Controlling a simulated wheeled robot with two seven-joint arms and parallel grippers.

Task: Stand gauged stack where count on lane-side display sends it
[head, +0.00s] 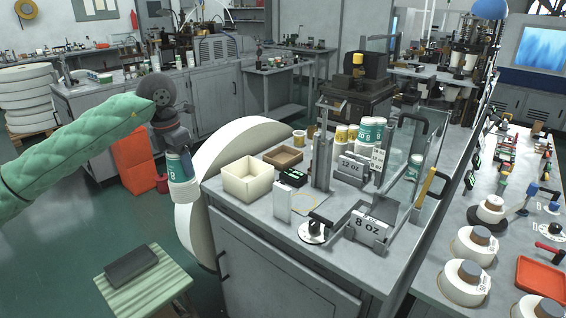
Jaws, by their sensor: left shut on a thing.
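My left gripper (175,147) is shut on a teal-and-white cup stack (180,169). The stack hangs nearly upright over the floor, left of the bench (240,205) and apart from it. A small black display with green figures (294,177) stands on a white box; its count is too small to read. A "12 oz" sign (352,168) stands behind an "8 oz" sign (368,230). Yellow-and-white stacks (346,134) and a teal-and-white stack (371,133) stand behind the "12 oz" sign. My right gripper is out of view.
A cream open box (247,181) and a brown tray (284,156) sit on the bench's left part. A grey upright post (323,150), a black-handled dial (314,230) and clear panels (404,160) take up the middle and right. A green-striped stool (146,287) stands at front left.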

